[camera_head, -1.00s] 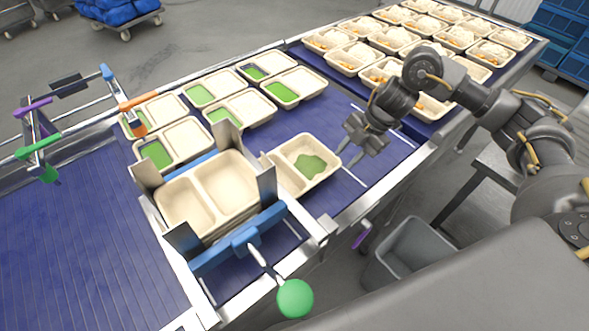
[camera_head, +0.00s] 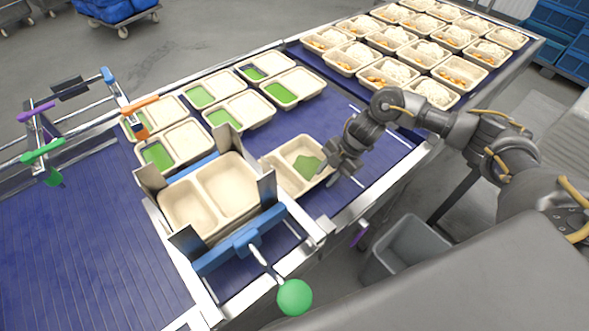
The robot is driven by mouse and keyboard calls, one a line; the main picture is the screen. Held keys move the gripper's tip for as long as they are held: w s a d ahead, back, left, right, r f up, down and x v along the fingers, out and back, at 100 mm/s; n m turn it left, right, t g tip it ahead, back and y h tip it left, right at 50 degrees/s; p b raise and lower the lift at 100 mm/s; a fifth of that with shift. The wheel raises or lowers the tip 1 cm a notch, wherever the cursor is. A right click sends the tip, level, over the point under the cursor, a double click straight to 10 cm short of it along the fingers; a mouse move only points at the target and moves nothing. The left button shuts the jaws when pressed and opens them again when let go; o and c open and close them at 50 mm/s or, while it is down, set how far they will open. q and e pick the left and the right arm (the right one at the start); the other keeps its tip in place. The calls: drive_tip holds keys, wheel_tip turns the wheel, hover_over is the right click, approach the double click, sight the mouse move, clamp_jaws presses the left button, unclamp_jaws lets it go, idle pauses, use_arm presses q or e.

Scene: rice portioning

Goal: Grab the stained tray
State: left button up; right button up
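The stained tray (camera_head: 283,177) is a beige two-compartment tray on the blue conveyor, just right of the tray dispenser. An irregular green stain (camera_head: 307,167) lies in its right compartment. My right gripper (camera_head: 335,172) is at the tray's right end, with its fingers close to the right rim. The fingers look apart, but whether they straddle or touch the rim is hard to see. My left gripper is not in view.
The metal dispenser with stacked empty trays (camera_head: 215,198) stands close left of the stained tray. Trays with neat green portions (camera_head: 240,108) lie behind it. Filled rice trays (camera_head: 408,65) stand at the far right. A grey bin (camera_head: 408,250) is below the conveyor's front edge.

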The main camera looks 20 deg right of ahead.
drive_tip(key=shift+f, duration=0.25)
idle(0.6)
clamp_jaws()
